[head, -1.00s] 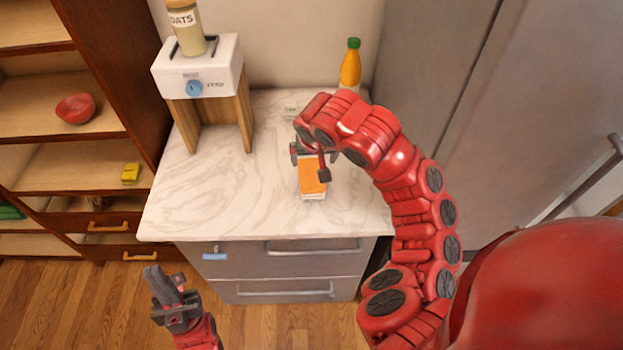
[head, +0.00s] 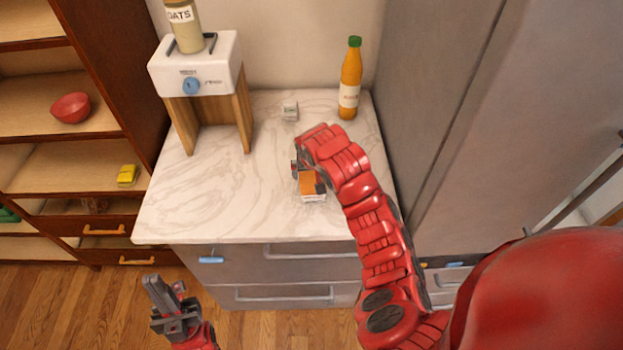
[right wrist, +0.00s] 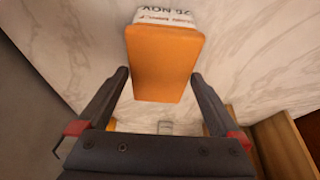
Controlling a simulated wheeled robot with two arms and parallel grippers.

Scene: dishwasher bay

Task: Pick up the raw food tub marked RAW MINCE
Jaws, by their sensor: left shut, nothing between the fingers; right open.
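A tub with an orange lid (head: 308,184) and a pale, labelled side stands on the marble counter. In the right wrist view the orange lid (right wrist: 165,65) faces me; a date label shows upside down at the top, and I cannot read RAW MINCE clearly. My right gripper (head: 308,175) is open at the tub, partly hiding it. In the right wrist view, its fingertips (right wrist: 160,76) lie either side of the lid's near part, with gaps; I cannot tell whether they reach below the lid. My left gripper (head: 164,284) is shut and empty, low in front of the drawers.
A small white item (head: 290,111) stands behind the tub. An orange bottle (head: 350,84) stands at the back right, near the grey cabinet. A white appliance on a wooden stand (head: 195,70) holds an oats jar (head: 186,30). The counter's left front (head: 210,205) is clear.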

